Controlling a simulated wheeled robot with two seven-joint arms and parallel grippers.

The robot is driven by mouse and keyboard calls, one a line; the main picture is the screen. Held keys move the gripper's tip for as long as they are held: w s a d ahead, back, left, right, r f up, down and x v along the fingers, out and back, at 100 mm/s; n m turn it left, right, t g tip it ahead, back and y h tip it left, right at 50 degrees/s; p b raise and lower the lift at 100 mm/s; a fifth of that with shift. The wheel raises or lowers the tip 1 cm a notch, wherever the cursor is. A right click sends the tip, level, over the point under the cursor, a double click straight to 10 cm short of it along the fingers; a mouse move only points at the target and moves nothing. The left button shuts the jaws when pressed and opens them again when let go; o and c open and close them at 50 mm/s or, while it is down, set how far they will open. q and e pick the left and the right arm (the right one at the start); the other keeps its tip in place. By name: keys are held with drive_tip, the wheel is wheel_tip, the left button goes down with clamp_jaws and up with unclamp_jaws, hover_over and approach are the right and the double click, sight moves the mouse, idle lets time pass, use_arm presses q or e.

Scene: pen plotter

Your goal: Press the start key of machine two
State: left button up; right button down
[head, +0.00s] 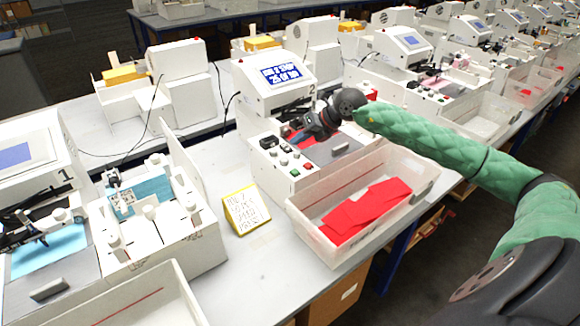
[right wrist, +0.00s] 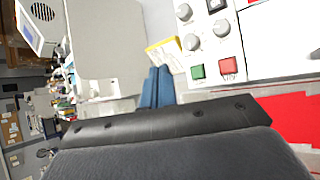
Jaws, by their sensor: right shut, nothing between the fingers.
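Machine two (head: 262,92) is a white plotter with a lit blue screen and a "2" on its side. Its front panel carries a green key (head: 295,172), a red key (head: 308,166) and pale knobs. In the right wrist view the green key (right wrist: 198,72) and the red key (right wrist: 228,66) sit side by side near the panel's edge. My right gripper (head: 293,137) is over the panel, its blue fingers together and empty. In the right wrist view the fingers (right wrist: 157,88) show left of the green key. I cannot tell whether they touch anything. My left gripper is out of view.
A clear bin (head: 312,236) with red sheets stands in front of machine two. A yellow-edged note card (head: 246,208) stands on the table left of it. Machine one (head: 32,160) is at the left. Bare table lies around the card.

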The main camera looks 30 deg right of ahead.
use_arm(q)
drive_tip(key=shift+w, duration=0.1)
use_arm(e)
drive_tip(key=shift+w+f, duration=0.15)
hover_over(298, 172)
wheel_tip(298, 172, down, 6)
drive_tip(key=shift+r+b, duration=0.1)
drive_tip(key=shift+b, duration=0.3)
wheel_tip(298, 172, down, 2)
drive_tip(key=shift+d+f+b, duration=0.1)
drive_tip(key=shift+f+b, duration=0.05)
drive_tip(key=shift+b, duration=0.7)
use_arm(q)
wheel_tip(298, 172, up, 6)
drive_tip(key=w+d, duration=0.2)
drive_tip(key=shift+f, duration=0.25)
use_arm(e)
drive_tip(key=shift+f, duration=0.25)
use_arm(q)
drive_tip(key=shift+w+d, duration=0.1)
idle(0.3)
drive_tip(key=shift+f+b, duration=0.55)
drive_tip(key=shift+b, duration=0.1)
use_arm(e)
drive_tip(key=shift+f, duration=0.4)
